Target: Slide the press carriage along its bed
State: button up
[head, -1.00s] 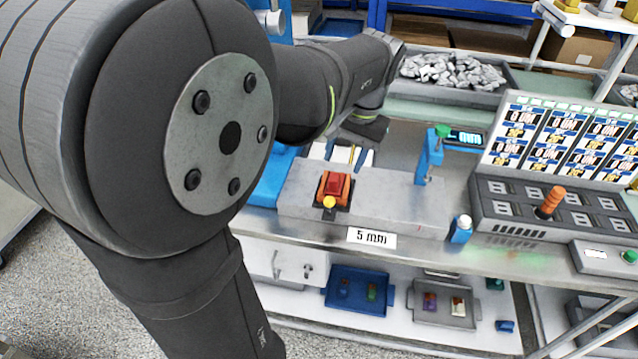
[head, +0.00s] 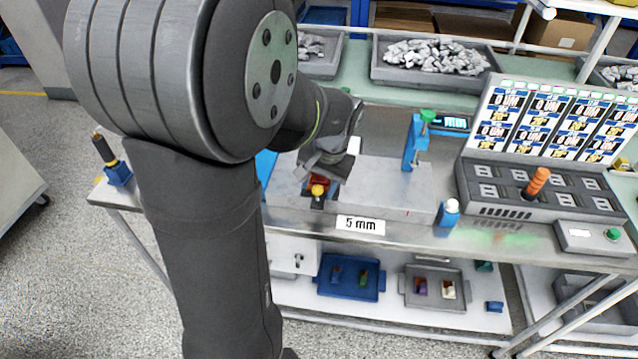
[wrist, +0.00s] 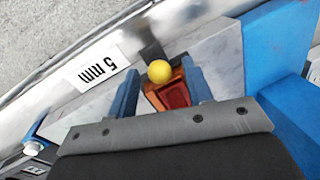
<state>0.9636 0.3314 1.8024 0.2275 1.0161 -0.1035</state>
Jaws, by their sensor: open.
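The press carriage (head: 319,183) is a small orange and red block with a yellow knob (head: 318,191) at its front. It sits on the left part of a long grey bed (head: 395,190). My gripper (head: 322,172) is over the carriage and hides its back part in the head view. In the wrist view, my open gripper (wrist: 159,72) has one blue finger on each side of the carriage (wrist: 172,95), with the yellow knob (wrist: 159,71) between the tips. I cannot tell whether the fingers touch it.
A blue post (head: 413,150) with a green knob stands at the bed's right part. A white "5 mm" label (head: 360,225) is on the front. A small blue white-topped piece (head: 447,213) is right of the bed. A grey console (head: 540,195) with an orange handle stands farther right.

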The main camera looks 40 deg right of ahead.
grip_shut()
jog(key=s+d, duration=1.5)
jog(key=d, duration=0.1)
jog(key=shift+s, duration=0.4)
jog(key=shift+r, duration=0.1)
grip_release()
jog(key=shift+s, duration=0.15)
notch_tip(320, 180, up, 17)
jog(key=s+d, duration=0.1)
jog(key=s, duration=0.1)
jog(key=shift+s+d, duration=0.3)
jog(key=shift+d, duration=0.1)
